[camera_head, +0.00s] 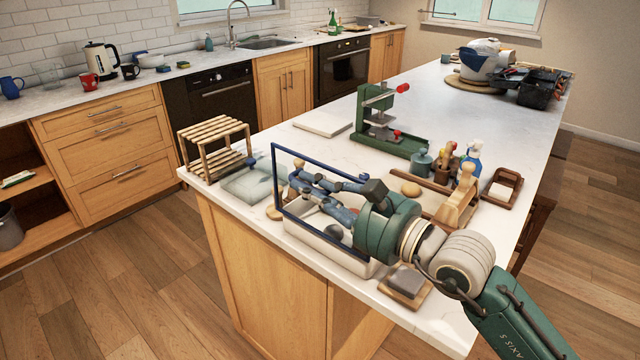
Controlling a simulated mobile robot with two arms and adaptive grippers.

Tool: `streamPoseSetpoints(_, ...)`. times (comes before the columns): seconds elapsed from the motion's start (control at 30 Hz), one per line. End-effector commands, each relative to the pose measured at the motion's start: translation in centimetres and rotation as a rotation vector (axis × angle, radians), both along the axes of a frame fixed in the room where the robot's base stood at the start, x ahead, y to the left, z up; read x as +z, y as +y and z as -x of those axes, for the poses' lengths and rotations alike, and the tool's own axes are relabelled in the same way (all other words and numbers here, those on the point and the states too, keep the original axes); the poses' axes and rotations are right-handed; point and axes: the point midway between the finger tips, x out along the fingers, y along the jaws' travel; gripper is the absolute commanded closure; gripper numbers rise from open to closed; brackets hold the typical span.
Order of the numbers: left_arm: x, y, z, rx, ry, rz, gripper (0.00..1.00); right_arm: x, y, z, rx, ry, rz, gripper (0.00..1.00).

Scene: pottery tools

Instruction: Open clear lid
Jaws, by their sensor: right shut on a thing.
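The clear lid has a dark blue frame (274,180) and a see-through pane. It stands steeply raised over a white box (310,243) near the front edge of the island. Through the pane, part of the box's inside and a dark round thing (333,232) show. My right gripper (298,179) reaches in from the right with blue fingers pointing left across the lid. It is shut on the lid; the exact contact is hard to make out. Its wrist and fingers hide the right part of the lid and box. My left gripper is not in view.
A wooden rack (215,142) stands at the island's left corner. A green press (378,122) stands behind the box. Wooden tools (458,205) and a spray bottle (471,158) are to the right. A sponge on a wooden block (404,285) lies near the front edge.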

Motion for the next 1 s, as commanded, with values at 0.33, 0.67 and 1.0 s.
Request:
streamPoseSetpoints(0.33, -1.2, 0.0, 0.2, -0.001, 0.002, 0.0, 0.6, -1.1, 1.4, 1.8, 0.011, 0.016, -0.011, 1.0)
streamPoseSetpoints(0.67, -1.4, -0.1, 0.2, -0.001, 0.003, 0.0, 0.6, -1.6, 1.6, 2.1, 0.012, 0.024, -0.009, 1.0)
streamPoseSetpoints(1.0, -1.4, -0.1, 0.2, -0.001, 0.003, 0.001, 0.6, -1.7, 1.6, 2.0, 0.011, 0.026, -0.006, 0.78)
